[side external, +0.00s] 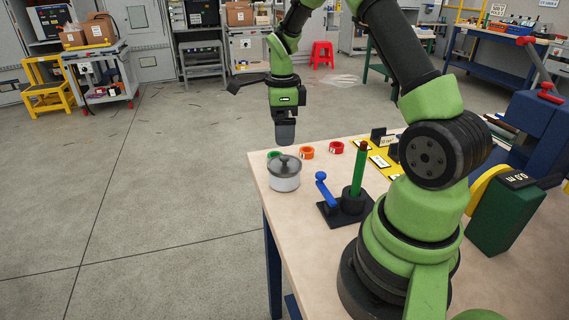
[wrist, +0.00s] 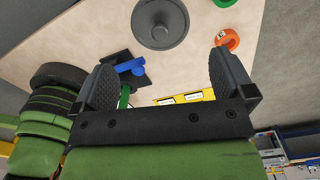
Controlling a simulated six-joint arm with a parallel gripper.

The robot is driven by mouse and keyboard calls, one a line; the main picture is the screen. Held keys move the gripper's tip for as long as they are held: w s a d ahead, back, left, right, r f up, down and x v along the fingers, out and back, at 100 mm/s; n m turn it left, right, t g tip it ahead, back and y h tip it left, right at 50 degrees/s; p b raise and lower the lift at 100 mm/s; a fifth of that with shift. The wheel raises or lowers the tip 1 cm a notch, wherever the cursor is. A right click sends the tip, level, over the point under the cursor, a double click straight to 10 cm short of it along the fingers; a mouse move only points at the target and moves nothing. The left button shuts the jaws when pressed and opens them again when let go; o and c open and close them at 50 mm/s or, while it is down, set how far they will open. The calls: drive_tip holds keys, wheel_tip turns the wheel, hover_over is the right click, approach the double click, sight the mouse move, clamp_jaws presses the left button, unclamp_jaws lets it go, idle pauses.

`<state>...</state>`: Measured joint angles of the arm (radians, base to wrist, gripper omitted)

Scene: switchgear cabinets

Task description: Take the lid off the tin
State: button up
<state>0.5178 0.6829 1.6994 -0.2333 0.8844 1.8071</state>
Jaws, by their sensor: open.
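The tin (side external: 285,182) is a light, round pot standing near the left corner of the wooden table. Its dark grey lid (side external: 284,165) sits on top with a small knob in the middle. In the wrist view the lid (wrist: 160,22) shows from above, near the top edge, beyond the fingertips. My gripper (side external: 285,133) is above the tin, with a clear gap between the fingers and the knob. In the wrist view my gripper (wrist: 165,75) has its two fingers wide apart with nothing between them.
Green (side external: 274,154), orange (side external: 306,153) and red (side external: 336,147) rings lie behind the tin. A black base with a blue lever (side external: 326,190) and a green post (side external: 358,172) stands to its right. Yellow labelled plates (side external: 380,161) lie farther back. The table edge is close on the tin's left.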

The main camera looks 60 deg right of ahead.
sight(282, 157)
wheel_tip(282, 157, down, 9)
drive_tip(key=shift+r, duration=0.15)
drive_tip(key=c, duration=0.6)
